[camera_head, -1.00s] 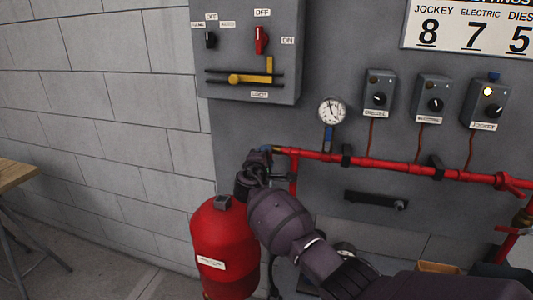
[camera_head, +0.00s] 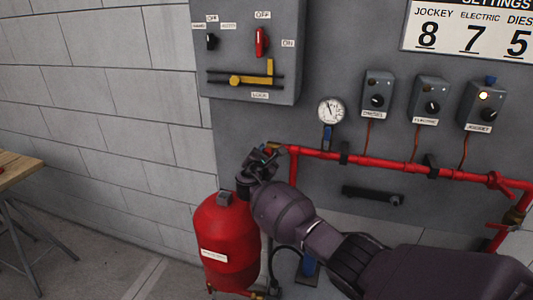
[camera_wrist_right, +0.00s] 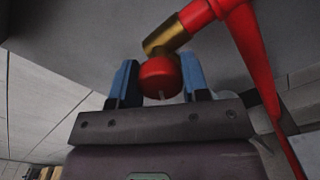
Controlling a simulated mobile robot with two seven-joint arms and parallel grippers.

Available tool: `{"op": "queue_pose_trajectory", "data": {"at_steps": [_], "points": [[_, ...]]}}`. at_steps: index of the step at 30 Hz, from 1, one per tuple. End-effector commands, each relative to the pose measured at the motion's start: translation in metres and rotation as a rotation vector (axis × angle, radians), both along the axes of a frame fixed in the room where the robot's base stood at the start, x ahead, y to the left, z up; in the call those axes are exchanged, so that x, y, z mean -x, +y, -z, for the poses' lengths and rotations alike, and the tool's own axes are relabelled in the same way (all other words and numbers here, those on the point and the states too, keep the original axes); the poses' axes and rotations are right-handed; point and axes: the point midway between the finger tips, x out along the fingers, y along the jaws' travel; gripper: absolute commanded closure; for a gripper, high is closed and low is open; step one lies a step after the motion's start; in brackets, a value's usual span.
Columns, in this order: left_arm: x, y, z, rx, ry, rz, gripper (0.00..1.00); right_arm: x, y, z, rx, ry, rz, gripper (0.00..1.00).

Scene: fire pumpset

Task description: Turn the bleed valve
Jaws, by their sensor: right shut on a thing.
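The bleed valve is at the left end of the red pipe, with a short brass stem (camera_head: 274,146). In the right wrist view its round red knob (camera_wrist_right: 160,77) hangs below the brass fitting (camera_wrist_right: 165,40). My right gripper (camera_head: 263,155) is at this pipe end; in the head view it covers most of the knob. In the wrist view the blue fingers of my right gripper (camera_wrist_right: 161,82) stand on both sides of the knob, shut on it. My left gripper is not in view.
The red pipe (camera_head: 390,162) runs along the grey panel, with a pressure gauge (camera_head: 331,110) above it. A red tank (camera_head: 226,240) stands just below my right gripper. A switch box (camera_head: 250,50) is above. A wooden table (camera_head: 15,168) is at the left edge.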

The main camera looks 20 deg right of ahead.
Motion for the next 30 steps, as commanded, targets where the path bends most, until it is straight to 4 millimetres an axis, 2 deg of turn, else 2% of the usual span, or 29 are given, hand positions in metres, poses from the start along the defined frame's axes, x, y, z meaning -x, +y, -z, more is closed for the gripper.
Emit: {"op": "queue_pose_trajectory", "data": {"at_steps": [9,23,24,28,30], "points": [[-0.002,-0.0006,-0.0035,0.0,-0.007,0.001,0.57,0.0007,0.0,0.0022,0.08,0.057,0.001,0.81],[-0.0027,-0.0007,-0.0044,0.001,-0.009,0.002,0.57,0.0008,0.0001,0.0023,0.088,0.064,0.0,0.81],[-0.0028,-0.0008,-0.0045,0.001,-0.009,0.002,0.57,0.0008,0.0001,0.0023,0.088,0.064,0.0,0.55],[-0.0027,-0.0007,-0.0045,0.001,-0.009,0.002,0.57,0.0006,0.0002,0.0018,0.088,0.063,0.001,0.35],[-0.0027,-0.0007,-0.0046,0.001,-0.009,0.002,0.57,0.0005,0.0002,0.0014,0.088,0.062,0.0,0.33]]}}
